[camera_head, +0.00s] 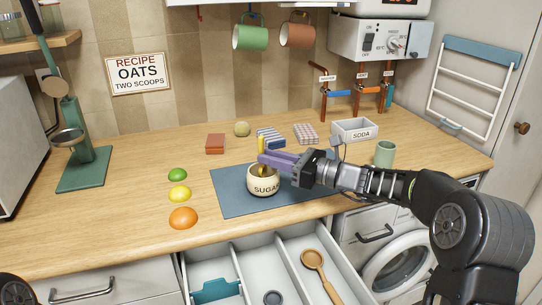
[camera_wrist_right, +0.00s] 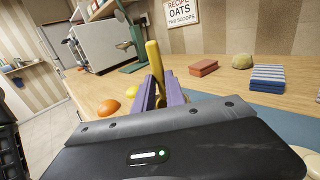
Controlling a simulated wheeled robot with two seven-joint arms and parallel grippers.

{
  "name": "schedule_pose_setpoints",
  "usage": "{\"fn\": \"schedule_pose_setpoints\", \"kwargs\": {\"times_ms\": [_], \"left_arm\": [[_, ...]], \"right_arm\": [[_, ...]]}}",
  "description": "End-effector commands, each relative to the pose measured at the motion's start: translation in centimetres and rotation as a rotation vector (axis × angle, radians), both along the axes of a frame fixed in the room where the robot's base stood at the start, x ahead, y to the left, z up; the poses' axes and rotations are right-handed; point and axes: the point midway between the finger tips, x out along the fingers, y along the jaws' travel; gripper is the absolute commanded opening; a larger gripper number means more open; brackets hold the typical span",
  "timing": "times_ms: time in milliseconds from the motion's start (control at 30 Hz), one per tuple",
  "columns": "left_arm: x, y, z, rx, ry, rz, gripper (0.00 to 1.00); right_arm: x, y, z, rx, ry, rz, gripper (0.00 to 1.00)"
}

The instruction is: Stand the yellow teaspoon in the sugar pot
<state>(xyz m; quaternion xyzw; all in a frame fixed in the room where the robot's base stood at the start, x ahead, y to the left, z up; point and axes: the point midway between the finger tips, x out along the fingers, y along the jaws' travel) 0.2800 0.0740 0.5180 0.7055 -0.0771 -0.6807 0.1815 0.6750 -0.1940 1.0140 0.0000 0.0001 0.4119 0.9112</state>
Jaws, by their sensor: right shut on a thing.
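The cream sugar pot (camera_head: 263,186), lettered SUGAR, stands upright on the blue-grey mat (camera_head: 228,200). My right gripper (camera_head: 272,161), with purple fingers, reaches in from the right and is just above the pot's mouth. It is shut on the yellow teaspoon (camera_head: 261,144), whose upper part rises nearly upright above the fingers. In the right wrist view the teaspoon (camera_wrist_right: 154,58) stands between the purple fingers (camera_wrist_right: 160,92), leaning slightly. The fingers and pot rim partly hide its lower end, so I cannot tell how deep it is. My left gripper is not in view.
Green, yellow and orange domes (camera_head: 179,194) lie left of the mat. A red block (camera_head: 215,144), folded cloths (camera_head: 305,133), a SODA tub (camera_head: 354,129) and a green cup (camera_head: 385,154) stand behind and right. An open drawer (camera_head: 250,256) with a wooden spoon (camera_head: 319,268) is below the counter's front edge.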

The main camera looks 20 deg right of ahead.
Motion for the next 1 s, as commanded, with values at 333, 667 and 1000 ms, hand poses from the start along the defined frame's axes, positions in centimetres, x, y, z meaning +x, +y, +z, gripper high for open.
{"fn": "schedule_pose_setpoints", "kwargs": {"times_ms": [333,667,1000], "left_arm": [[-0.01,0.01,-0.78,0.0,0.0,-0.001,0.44],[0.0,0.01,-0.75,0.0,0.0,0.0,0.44],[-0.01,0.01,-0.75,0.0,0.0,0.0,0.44]], "right_arm": [[0.01,0.02,-1.05,0.0,0.0,0.0,0.0],[0.01,0.02,-1.02,0.0,0.0,0.0,0.23],[0.01,0.02,-1.02,0.0,0.0,0.0,0.41]]}}
